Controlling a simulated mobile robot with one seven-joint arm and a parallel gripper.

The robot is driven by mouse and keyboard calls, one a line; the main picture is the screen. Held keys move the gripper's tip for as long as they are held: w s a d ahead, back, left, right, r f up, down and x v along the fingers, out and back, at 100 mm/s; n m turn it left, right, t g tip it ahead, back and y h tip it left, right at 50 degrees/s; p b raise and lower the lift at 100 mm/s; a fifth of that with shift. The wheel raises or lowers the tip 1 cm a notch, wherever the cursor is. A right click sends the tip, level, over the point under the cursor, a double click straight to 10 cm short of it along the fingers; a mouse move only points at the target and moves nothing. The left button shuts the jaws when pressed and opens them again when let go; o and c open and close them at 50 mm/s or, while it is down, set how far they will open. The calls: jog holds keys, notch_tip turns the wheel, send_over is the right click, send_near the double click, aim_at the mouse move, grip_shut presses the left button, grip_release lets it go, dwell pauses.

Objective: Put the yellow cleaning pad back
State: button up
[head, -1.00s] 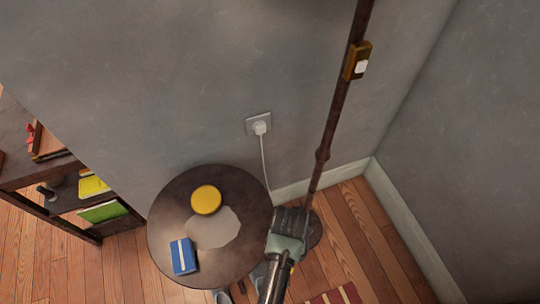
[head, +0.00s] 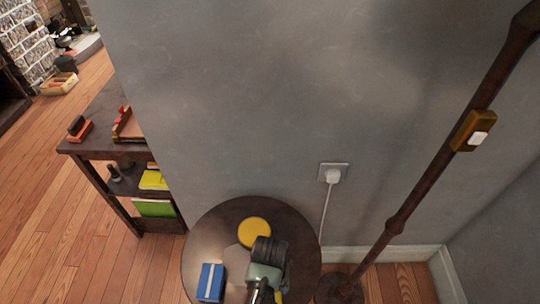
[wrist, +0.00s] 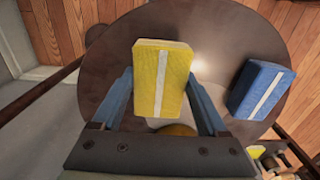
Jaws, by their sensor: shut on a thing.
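The yellow cleaning pad (wrist: 147,65), with a white stripe, is held between the two blue fingers of my gripper (wrist: 160,82) in the wrist view. In the head view, my gripper (head: 266,262) is over the right front part of the small round dark table (head: 208,228). Only a sliver of yellow shows beside it there, so the pad is mostly hidden. The wrist view shows the tabletop (wrist: 115,40) behind the pad.
A blue pad with a white stripe (head: 210,282) and a round yellow object (head: 254,233) are on the table. A dark shelf (head: 100,147) stands left, holding yellow (head: 153,180) and green (head: 154,208) items. A thin pole (head: 432,175) and a plug cord (head: 325,215) are right.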

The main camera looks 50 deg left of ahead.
jog(key=shift+f, duration=1)
jog(key=shift+f, duration=0.15)
jog(key=o, duration=1.2)
notch_tip(320, 180, up, 12)
jog(key=shift+r+p, duration=0.2)
jog(key=shift+p, duration=1.05)
